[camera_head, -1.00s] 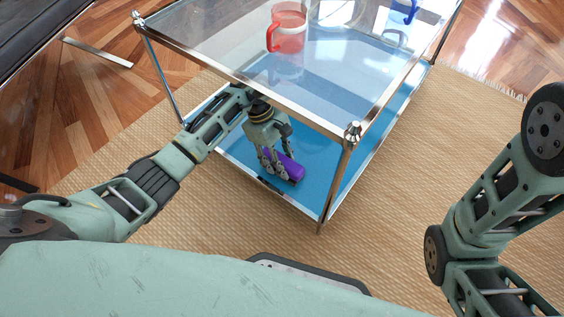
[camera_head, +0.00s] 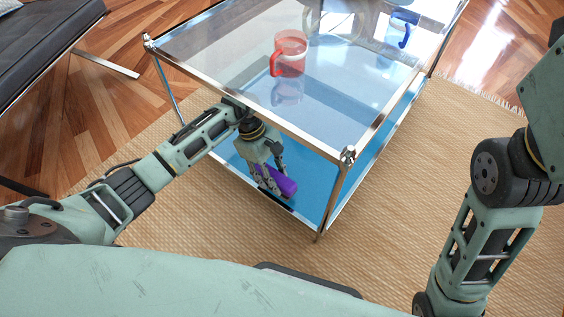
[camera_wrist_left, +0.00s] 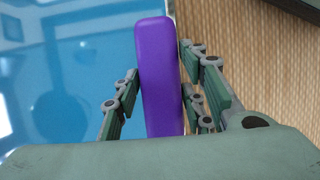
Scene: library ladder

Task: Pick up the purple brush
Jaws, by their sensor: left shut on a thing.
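The purple brush (camera_head: 281,181) is at the near edge of the table's blue lower shelf (camera_head: 309,194). My left gripper (camera_head: 268,184) reaches in under the glass top and is shut on the brush. In the left wrist view the brush (camera_wrist_left: 160,75) stands lengthwise between the fingers, with fingers on both sides; its lower end is hidden behind my gripper's body. I cannot tell if it still touches the shelf. My right arm is at the right edge of the head view, but its gripper is out of view.
The metal-framed glass top (camera_head: 240,55) is above my left forearm. A red mug (camera_head: 290,52) and a blue mug (camera_head: 404,28) stand on it. A corner post (camera_head: 332,192) is right of the gripper. A woven rug (camera_head: 390,210) lies around the table; a dark bench (camera_head: 45,40) is at upper left.

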